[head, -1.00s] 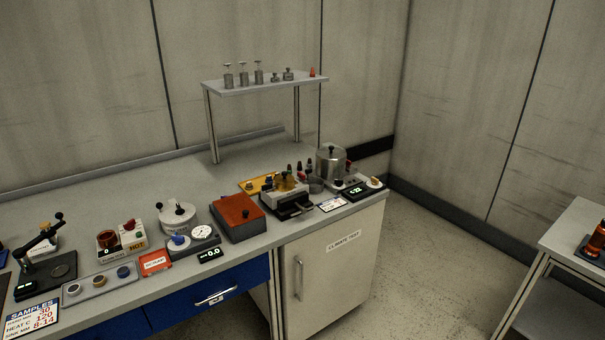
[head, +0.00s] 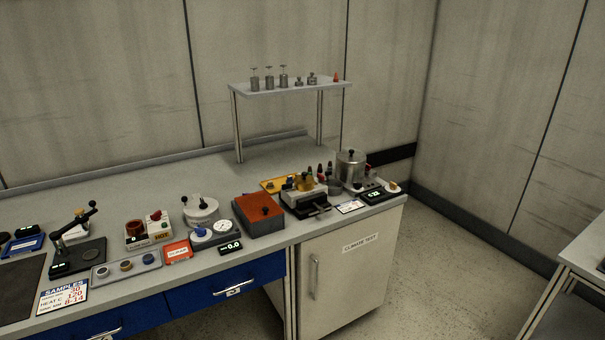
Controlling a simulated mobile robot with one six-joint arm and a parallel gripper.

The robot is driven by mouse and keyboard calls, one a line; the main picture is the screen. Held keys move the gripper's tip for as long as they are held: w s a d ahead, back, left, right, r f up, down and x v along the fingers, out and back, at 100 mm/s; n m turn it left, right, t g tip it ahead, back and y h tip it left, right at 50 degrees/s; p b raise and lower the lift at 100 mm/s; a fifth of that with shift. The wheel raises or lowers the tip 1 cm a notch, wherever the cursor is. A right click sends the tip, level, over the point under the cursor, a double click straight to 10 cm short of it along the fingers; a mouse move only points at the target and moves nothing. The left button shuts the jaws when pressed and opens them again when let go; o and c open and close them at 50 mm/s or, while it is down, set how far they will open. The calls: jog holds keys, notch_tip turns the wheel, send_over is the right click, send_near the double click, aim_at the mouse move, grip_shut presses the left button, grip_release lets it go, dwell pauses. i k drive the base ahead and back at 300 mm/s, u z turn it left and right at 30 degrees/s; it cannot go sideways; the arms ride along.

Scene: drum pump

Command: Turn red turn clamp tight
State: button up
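I cannot make out a red turn clamp for certain. Small red parts show on the white device marked HOT (head: 148,233), beside the metal pot (head: 350,167) at the bench's right end, and on the wall shelf as a small red piece (head: 336,77). They are too small to tell their shape or whether any is tight. On the side table (head: 585,250) at the right edge, only a dark sliver of an object (head: 602,266) shows. My gripper is not in view.
The long grey bench (head: 150,190) carries several devices along its front, including a red-topped box (head: 259,208) and a black lever press (head: 78,250). Blue drawers (head: 230,285) and a white cabinet (head: 345,270) are below. Floor (head: 450,270) is clear between bench and side table.

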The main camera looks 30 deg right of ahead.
aim_at(320, 178)
jog(key=z, duration=1.1)
jog(key=k, duration=0.1)
jog(key=u, duration=2.5)
jog(key=k, duration=0.25)
jog(key=u, duration=2.35)
jog(key=k, duration=1.25)
jog(key=z, duration=0.05)
